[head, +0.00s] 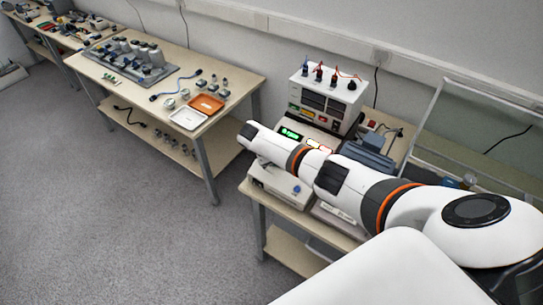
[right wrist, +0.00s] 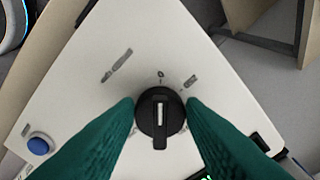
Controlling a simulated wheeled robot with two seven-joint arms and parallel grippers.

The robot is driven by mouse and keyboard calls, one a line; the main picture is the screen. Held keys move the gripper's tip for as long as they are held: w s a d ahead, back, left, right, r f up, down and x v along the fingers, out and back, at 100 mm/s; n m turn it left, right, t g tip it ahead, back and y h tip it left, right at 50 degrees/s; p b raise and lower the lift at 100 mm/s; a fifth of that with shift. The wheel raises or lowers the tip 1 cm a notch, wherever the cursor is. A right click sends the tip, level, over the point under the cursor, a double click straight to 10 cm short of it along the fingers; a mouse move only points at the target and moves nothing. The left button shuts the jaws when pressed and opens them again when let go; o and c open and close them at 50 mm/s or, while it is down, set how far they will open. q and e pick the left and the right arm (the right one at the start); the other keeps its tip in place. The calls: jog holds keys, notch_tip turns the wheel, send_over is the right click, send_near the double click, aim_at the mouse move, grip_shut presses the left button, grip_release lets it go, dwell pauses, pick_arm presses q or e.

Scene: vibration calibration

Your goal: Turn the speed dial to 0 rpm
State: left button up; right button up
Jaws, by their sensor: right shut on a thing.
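The black speed dial (right wrist: 159,128) sits on the white panel of an instrument, in the middle of the right wrist view. Its raised grip carries a white line pointing up the picture, roughly toward a small mark like a 0 on the panel. My right gripper (right wrist: 160,108) is shut on the dial, with one green finger on each side of it. In the head view my right arm reaches over the white instrument (head: 283,187), and the dial and fingertips are hidden. My left gripper is not in view.
A blue button (right wrist: 38,146) is on the panel's left part. A white power unit (head: 328,100) with leads on top stands behind my arm. A side table (head: 215,68) at left holds an orange tray (head: 206,104) and a white tray (head: 188,119). The floor at left is clear.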

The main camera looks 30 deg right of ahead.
jog(key=o, duration=1)
jog(key=shift+c, duration=0.2)
jog(key=shift+a, duration=0.1)
jog(key=shift+r, duration=0.3)
jog(key=v, duration=1.1)
jog(key=shift+r, duration=0.15)
jog(key=shift+a, duration=0.1)
